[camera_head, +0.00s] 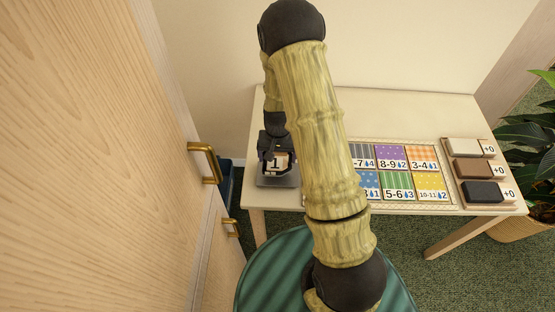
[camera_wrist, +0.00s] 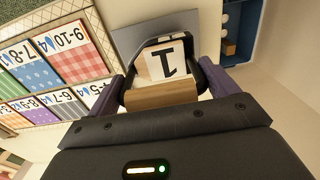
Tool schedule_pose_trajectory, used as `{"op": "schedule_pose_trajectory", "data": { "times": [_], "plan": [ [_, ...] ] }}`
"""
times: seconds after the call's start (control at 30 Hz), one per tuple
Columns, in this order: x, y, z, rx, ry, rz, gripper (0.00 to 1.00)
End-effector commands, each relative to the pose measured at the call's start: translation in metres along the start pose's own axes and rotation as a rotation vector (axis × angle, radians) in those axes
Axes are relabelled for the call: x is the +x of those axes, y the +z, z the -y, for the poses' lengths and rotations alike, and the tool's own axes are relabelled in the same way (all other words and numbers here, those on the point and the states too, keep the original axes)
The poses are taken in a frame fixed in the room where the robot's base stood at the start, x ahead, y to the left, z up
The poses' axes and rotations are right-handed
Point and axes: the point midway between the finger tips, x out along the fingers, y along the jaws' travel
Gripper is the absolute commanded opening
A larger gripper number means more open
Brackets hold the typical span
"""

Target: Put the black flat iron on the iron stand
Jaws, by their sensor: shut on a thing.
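My gripper (camera_head: 277,153) is at the left end of the table, low over a flat grey plate (camera_head: 290,181) that looks like the iron stand. In the wrist view my gripper (camera_wrist: 166,84) has its two fingers on either side of a wooden bar (camera_wrist: 160,95), which seems to be the iron's handle. Black curved parts and a pale face marked "1" (camera_wrist: 168,62) lie just beyond it. The grey plate (camera_wrist: 128,36) shows behind them. The iron's underside is hidden, so I cannot tell whether it touches the plate.
A board of patterned, numbered cards (camera_head: 398,158) lies right of my arm. A tray with white, brown and black blocks (camera_head: 473,170) is at the table's right end. A green striped round seat (camera_head: 262,275) is in front. A wooden cabinet (camera_head: 120,150) stands close on the left.

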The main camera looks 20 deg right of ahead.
Motion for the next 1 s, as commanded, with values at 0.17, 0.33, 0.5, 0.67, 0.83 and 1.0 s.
{"op": "schedule_pose_trajectory", "data": {
  "times": [0.17,0.33,0.5,0.67,0.83,1.0],
  "plan": [
    [0.021,0.000,0.000,0.000,0.000,0.001,0.59],
    [0.026,0.000,0.000,0.000,-0.001,-0.001,0.59],
    [0.026,0.000,0.000,0.000,-0.001,-0.001,0.59],
    [0.029,0.000,0.000,0.000,0.000,0.000,0.94],
    [0.029,0.000,0.000,0.000,0.000,0.000,1.00],
    [0.026,0.000,0.000,0.000,0.000,0.000,1.00]
  ]
}}
